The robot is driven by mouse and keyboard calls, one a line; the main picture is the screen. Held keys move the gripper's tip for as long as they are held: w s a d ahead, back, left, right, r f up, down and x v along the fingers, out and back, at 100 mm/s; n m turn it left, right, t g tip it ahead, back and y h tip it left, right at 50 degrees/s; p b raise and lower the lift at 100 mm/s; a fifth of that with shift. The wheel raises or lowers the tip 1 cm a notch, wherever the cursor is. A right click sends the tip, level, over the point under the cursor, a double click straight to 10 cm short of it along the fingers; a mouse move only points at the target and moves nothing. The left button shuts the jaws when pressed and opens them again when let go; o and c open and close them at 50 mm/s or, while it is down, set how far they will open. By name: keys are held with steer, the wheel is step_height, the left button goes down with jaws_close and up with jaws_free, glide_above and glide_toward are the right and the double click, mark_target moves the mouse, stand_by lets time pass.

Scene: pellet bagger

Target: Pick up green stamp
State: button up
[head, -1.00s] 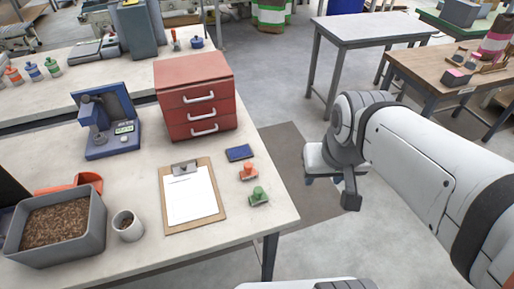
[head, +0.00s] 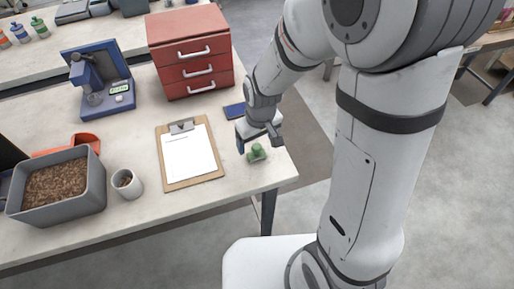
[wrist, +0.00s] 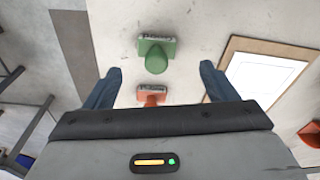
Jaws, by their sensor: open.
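The green stamp (head: 257,152) stands on the table near its right edge, to the right of the clipboard. It also shows in the wrist view (wrist: 156,52), beyond my fingertips and roughly centred between them. My gripper (head: 259,141) is above the table, close to the green stamp. In the wrist view my gripper (wrist: 160,80) has its two blue-grey fingers spread wide, with nothing held. An orange stamp (wrist: 151,95) shows between the fingers in the wrist view; in the head view my gripper hides it.
A clipboard (head: 190,153) lies just left of the stamps. A dark blue pad (head: 234,110) and a red drawer unit (head: 190,50) stand behind. A grey bin of pellets (head: 58,187) and a cup (head: 127,184) are at the left. The table's right edge is close to the stamp.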

mark_target(257, 146)
steer(key=shift+w+f+p, duration=0.15)
steer(key=shift+w+f, duration=0.05)
steer(key=shift+f, duration=0.85)
steer(key=shift+w+f+p, duration=0.15)
steer(key=shift+w+f, duration=0.05)
steer(key=shift+f, duration=0.9)
steer(key=shift+w+f+p, duration=0.15)
steer(key=shift+w+f, duration=0.05)
steer(key=shift+f, duration=0.85)
steer(key=shift+c, duration=0.2)
